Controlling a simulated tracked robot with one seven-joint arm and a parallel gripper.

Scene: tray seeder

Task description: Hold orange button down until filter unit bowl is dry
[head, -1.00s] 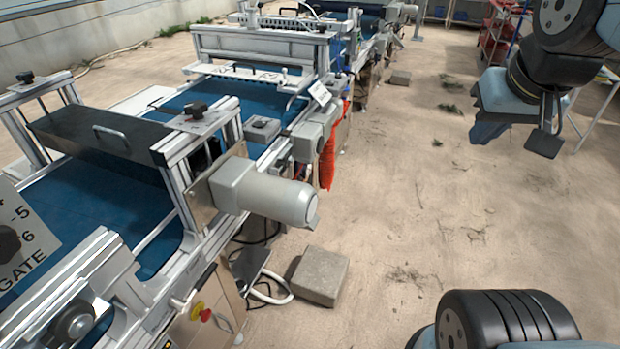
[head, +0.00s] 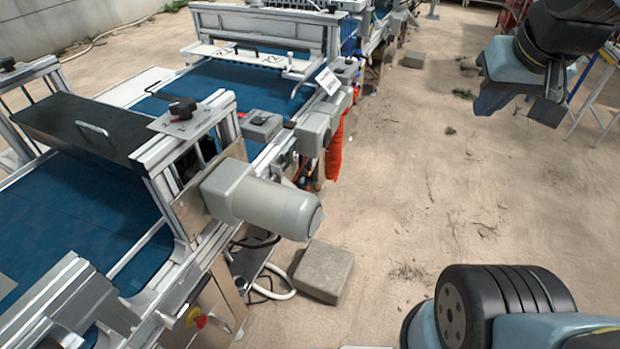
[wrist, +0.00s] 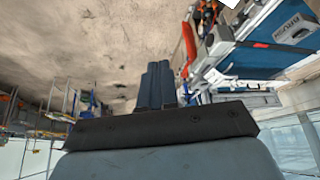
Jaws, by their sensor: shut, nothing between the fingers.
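My gripper (head: 483,108) hangs at the upper right of the head view, over open ground and well apart from the machine line. In the wrist view its dark blue fingers (wrist: 156,86) are together with nothing between them. I cannot make out the orange button or the filter unit bowl in either view. A red-orange hanging thing (head: 335,150) shows on the machine's right side. It also seems to show in the wrist view (wrist: 189,42), with small orange parts (wrist: 207,14) near it.
The machine line with blue belts (head: 75,215) fills the left. A grey motor (head: 275,208) juts out from it above a concrete block (head: 323,271) on the ground. A red and yellow emergency stop (head: 196,319) is at lower left. The sandy floor (head: 410,200) right of the line is mostly clear.

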